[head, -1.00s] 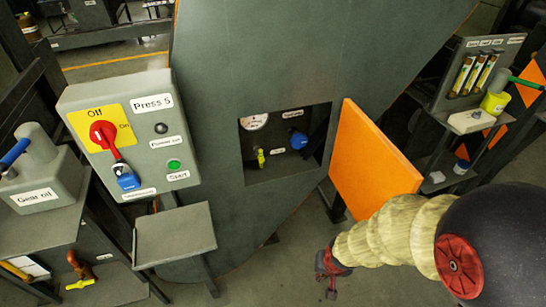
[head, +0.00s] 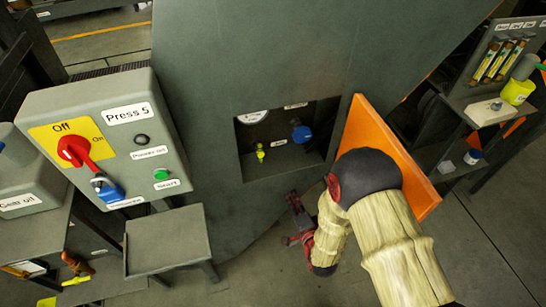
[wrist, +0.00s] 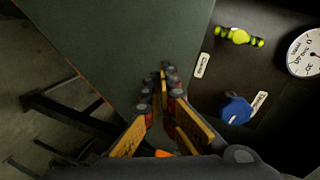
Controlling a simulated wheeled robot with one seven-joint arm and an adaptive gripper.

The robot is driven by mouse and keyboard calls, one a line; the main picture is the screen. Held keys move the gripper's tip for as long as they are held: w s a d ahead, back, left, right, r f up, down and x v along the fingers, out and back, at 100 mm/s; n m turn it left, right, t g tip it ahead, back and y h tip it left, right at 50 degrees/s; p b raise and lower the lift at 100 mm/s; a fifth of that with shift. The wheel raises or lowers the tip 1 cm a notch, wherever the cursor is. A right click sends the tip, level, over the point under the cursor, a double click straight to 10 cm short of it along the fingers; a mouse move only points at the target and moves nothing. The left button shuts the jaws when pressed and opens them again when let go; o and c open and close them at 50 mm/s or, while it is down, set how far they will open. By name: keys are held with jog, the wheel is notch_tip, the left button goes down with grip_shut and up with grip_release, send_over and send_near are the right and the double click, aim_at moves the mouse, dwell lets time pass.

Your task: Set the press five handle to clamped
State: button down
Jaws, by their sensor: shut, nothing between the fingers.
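The press 5 body is a large grey casing with a square recess (head: 290,138). Inside the recess are a small yellow-green handle (head: 261,152), a round blue knob (head: 301,132) and a white-faced gauge (head: 252,117). In the wrist view the yellow-green handle (wrist: 240,36) is at the upper right, with the blue knob (wrist: 236,108) below it and the gauge (wrist: 306,52) at the edge.
An open orange door (head: 378,140) stands right of the recess, close to my arm. A Press 5 switch box (head: 105,140) with a red switch and a small grey shelf (head: 165,240) are at the left. A cluttered stand (head: 490,110) is at the far right.

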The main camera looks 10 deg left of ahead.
aim_at(267, 170)
notch_tip(267, 170, up, 7)
jog(key=w+m+t+y, duration=0.1)
jog(key=m+t, duration=0.1)
jog(key=m, duration=0.1)
jog(key=shift+a+t, duration=0.25)
jog(key=shift+t, duration=0.15)
jog(key=shift+w+f, duration=0.1)
jog(key=shift+w, duration=0.05)
jog(key=b+x, duration=0.1)
jog(key=x, duration=0.8)
jog(key=shift+w+a+b, duration=0.1)
jog(key=shift+a+b, duration=0.15)
jog(key=shift+b, duration=0.1)
jog(key=a, duration=0.3)
jog(key=shift+s+a+b, duration=0.1)
jog(key=shift+s+b, duration=0.2)
jog(key=shift+s+a, duration=0.1)
jog(key=shift+a, duration=0.35)
